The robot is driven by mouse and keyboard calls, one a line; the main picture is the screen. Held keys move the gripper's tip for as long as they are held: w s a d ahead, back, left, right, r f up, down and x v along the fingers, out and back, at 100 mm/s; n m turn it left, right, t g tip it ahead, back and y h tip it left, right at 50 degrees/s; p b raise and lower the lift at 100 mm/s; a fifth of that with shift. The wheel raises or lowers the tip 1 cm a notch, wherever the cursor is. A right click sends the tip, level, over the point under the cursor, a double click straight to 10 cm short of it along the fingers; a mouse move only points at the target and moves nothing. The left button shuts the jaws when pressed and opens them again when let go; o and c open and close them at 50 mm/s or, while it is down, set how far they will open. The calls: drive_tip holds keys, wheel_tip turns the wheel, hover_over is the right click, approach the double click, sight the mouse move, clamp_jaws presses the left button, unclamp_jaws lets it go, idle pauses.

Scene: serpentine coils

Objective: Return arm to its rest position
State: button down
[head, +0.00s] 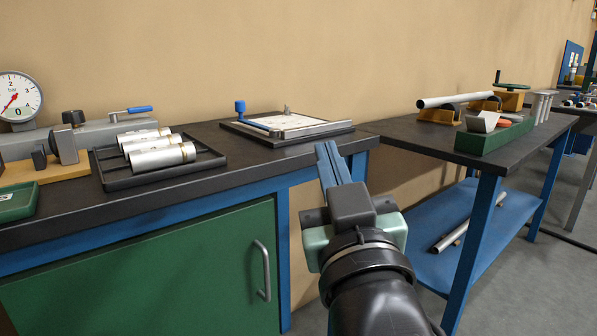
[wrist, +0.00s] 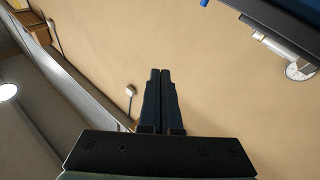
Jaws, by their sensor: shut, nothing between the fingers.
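My gripper (head: 328,151) is in the middle of the head view, in front of the gap between two workbenches. Its two blue fingers point up and away, towards the tan wall. In the wrist view my gripper (wrist: 160,72) shows dark fingers side by side, shut with nothing between them. Beyond the fingertips is the bare wall (wrist: 200,70). My arm reaches up from the bottom of the head view.
The left bench (head: 200,204) holds a pressure gauge (head: 17,97), a black rack (head: 113,183) with silver cylinders (head: 162,158) and a framed plate (head: 287,127). The right bench (head: 408,130) holds a green box (head: 492,136) and a pipe (head: 455,99). Floor shows at lower right.

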drive_tip(key=s+a+r+m+t+h, duration=0.35)
drive_tip(key=s+r+t, duration=0.25)
drive_tip(key=s+r, duration=0.85)
wheel_tip(320, 180, up, 37)
drive_tip(key=w+p, duration=0.2)
drive_tip(key=p, duration=3.6)
drive_tip(key=shift+r+y, duration=0.15)
drive_tip(key=shift+y, duration=0.3)
